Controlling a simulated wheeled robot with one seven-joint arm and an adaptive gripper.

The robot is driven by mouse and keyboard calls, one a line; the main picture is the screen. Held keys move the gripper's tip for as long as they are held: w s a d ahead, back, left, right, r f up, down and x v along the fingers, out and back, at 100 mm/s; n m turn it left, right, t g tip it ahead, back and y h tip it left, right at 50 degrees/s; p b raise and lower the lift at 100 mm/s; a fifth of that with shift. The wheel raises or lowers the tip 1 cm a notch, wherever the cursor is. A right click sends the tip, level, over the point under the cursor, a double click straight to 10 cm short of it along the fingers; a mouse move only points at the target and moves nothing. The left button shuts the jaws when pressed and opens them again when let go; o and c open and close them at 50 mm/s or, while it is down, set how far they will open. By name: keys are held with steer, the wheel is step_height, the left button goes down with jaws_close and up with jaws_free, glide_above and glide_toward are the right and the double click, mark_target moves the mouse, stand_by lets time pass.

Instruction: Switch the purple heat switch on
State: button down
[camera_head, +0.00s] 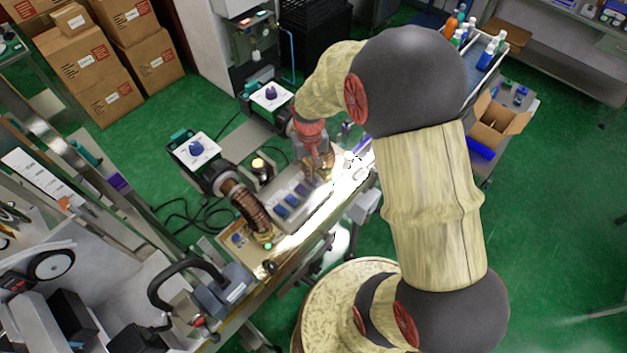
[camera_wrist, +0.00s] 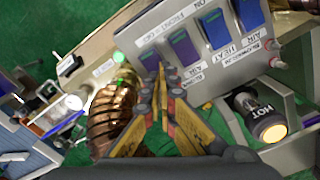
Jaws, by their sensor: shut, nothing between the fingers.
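A grey switch panel (camera_wrist: 228,84) fills the upper part of the wrist view, with several blue and purple rocker switches in a row. A purple switch (camera_wrist: 183,47) is just right of my fingertips, and a blue switch (camera_wrist: 215,28) is beside it. Contact cannot be told. The panel (camera_head: 318,206) also shows in the head view.
A copper-coloured ribbed hose (camera_wrist: 112,112) stands left of my fingers. Dial boxes (camera_head: 196,150) stand behind the bench.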

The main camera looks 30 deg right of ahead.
steer(key=shift+f, duration=0.35)
steer(key=shift+r+p, duration=1.95)
steer(key=shift+r, duration=1.65)
